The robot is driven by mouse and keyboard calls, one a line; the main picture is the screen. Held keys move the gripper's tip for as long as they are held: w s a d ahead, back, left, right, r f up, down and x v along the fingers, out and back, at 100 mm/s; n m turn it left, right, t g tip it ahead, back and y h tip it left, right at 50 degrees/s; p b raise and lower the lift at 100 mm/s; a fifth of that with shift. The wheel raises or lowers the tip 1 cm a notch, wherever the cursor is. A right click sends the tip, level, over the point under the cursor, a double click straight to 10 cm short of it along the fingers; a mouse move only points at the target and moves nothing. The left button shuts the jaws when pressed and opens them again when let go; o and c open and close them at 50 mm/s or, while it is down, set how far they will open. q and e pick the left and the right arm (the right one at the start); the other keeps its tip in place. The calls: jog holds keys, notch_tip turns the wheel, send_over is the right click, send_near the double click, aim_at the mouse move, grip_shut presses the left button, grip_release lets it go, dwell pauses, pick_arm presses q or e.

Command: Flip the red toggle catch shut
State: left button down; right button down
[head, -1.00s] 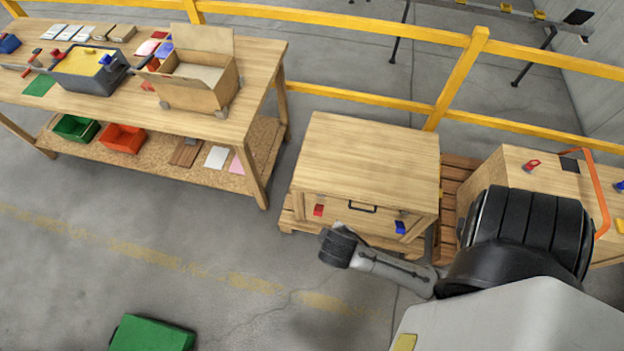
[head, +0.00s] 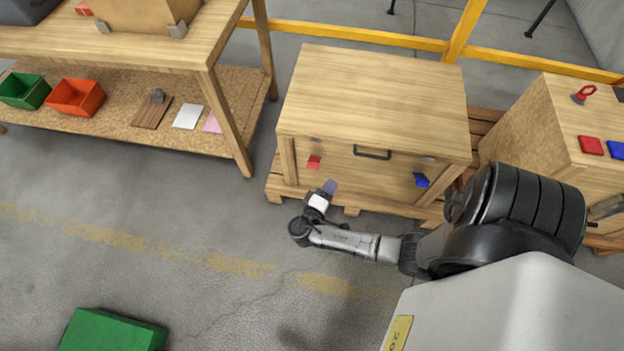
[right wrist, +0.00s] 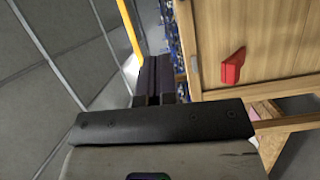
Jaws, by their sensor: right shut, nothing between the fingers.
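The red toggle catch (head: 314,162) is on the left of the wooden crate's front face (head: 350,176). It also shows in the right wrist view, a small red piece (right wrist: 232,67) on the wood, to the right of the fingers. A blue catch (head: 421,180) is on the right of the same face. My right gripper (head: 330,186) is in front of the face, just below and right of the red catch in the head view. Its fingers (right wrist: 156,72) look shut and empty, apart from the catch. My left gripper is not in view.
A black handle (head: 372,152) is at the middle of the crate's front. The crate stands on a pallet. A workbench (head: 225,110) with bins is at the left, another wooden box (head: 545,125) at the right. A green box (head: 112,332) lies on the floor.

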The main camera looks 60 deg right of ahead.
jog(key=w+a+f+n+t+h+b, duration=0.1)
jog(key=w+f+n+t+h+b, duration=0.1)
jog(key=f+b, duration=1)
jog(key=w+a+f+n+t+h+b, duration=0.1)
jog(key=w+f+n+t+h+b, duration=0.2)
jog(key=f+b, duration=0.8)
jog(key=w+t+h+b, duration=0.1)
jog(key=w+t+h, duration=0.1)
jog(key=t, duration=0.2)
jog(key=shift+w+f+h, duration=0.2)
jog(key=shift+f+h, duration=0.1)
jog(key=shift+f, duration=0.1)
jog(key=shift+d, duration=0.1)
send_near(314, 162)
jog(key=w+d+r, duration=0.2)
jog(key=d, duration=0.2)
jog(key=shift+s+d+b, duration=0.2)
jog(key=shift+b, duration=0.15)
jog(key=shift+r, duration=0.1)
